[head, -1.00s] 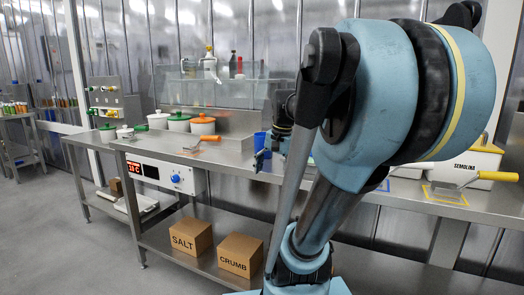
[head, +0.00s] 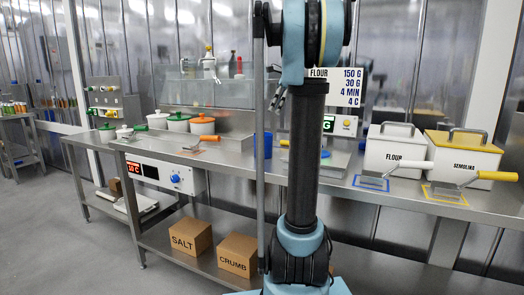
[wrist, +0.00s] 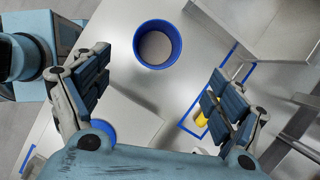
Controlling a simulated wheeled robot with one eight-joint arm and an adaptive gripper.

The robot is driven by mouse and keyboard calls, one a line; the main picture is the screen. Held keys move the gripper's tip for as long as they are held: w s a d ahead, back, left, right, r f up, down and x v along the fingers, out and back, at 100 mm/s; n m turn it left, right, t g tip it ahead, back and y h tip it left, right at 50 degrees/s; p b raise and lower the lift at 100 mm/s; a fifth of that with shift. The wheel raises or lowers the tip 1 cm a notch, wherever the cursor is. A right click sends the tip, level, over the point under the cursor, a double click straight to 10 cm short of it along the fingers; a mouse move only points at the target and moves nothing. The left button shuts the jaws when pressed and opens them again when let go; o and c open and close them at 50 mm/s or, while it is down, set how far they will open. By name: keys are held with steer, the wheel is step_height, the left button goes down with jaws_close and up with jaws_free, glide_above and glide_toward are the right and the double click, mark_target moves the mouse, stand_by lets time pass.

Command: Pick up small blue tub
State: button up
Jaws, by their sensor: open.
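A blue tub (wrist: 157,43) with an open top and a pale grey inside shows upright at the top middle of the wrist view. My gripper (wrist: 155,98) is open and empty, with its fingers wide apart. The tub is beyond the fingertips, apart from them. A second blue round thing (wrist: 103,130) shows lower left, partly hidden by my gripper. In the head view a blue tub (head: 267,146) stands on the steel counter, partly covered by my arm, and a small blue thing (head: 325,154) is to its right. My gripper (head: 278,98) is above the counter, mostly hidden.
White bins marked flour (head: 394,152) and semolina (head: 462,160) stand at right, with scoops (head: 409,167) before them on the steel counter (head: 235,165). Lidded pots (head: 179,122) are at left. A recipe display (head: 345,85) stands behind. A yellow-handled tool (wrist: 203,116) lies near the right finger.

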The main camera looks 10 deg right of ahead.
glide_toward(259, 144)
steer(key=w+f, duration=0.5)
steer(key=shift+s+a+x, duration=0.1)
steer(key=shift+s+x, duration=0.05)
steer(key=shift+x, duration=0.9)
steer(key=shift+s+a+x, duration=0.1)
steer(key=shift+x, duration=0.9)
steer(key=shift+s+a+x, duration=0.1)
steer(key=shift+s+x, duration=0.05)
steer(key=shift+x, duration=0.9)
steer(key=shift+r, duration=0.15)
steer(key=c, duration=1.2)
